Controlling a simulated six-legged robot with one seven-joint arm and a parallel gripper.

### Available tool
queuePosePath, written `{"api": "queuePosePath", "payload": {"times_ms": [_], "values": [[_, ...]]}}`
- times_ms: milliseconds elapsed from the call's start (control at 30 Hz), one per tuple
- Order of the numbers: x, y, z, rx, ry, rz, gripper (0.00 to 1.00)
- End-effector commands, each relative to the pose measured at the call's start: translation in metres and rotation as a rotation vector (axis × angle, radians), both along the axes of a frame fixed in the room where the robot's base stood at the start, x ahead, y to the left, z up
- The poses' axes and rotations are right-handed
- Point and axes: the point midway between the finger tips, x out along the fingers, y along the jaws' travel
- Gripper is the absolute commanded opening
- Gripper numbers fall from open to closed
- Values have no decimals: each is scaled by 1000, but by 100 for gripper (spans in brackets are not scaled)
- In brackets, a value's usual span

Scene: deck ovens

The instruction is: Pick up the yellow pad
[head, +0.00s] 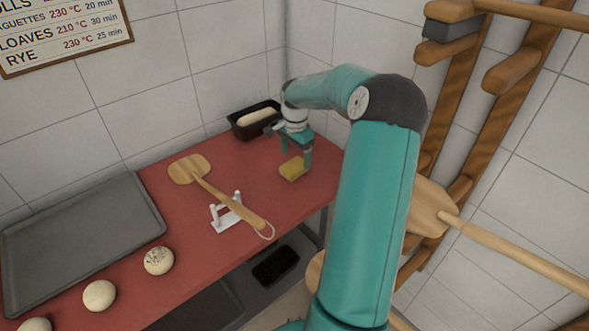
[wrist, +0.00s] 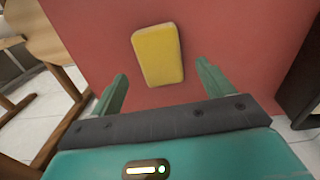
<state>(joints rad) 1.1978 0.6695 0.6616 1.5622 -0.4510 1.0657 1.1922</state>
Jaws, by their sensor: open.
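The yellow pad (head: 292,169) lies flat on the red tabletop near its right end in the head view. In the wrist view the pad (wrist: 158,55) is in the upper middle, ahead of the fingertips and roughly centred between them. My gripper (head: 294,157) is above the pad in the head view, with its fingers pointing down. In the wrist view my gripper (wrist: 161,78) has its two teal fingers wide apart with nothing between them. The fingers do not appear to touch the pad.
A black loaf tin (head: 240,130) with dough stands behind the gripper, near the wall. A wooden peel (head: 215,190) rests across a white stand (head: 224,214) to the left. A grey tray (head: 80,240) and several dough balls (head: 158,261) are farther left. A wooden rack (head: 460,110) stands at the right.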

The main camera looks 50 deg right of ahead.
Motion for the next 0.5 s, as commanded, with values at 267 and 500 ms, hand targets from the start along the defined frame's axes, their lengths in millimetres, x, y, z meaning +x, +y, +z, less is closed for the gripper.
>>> {"api": "queuePosePath", "payload": {"times_ms": [267,500], "values": [[0,4,-41,3,2,0,80],[0,3,-46,0,0,-1,80]]}}
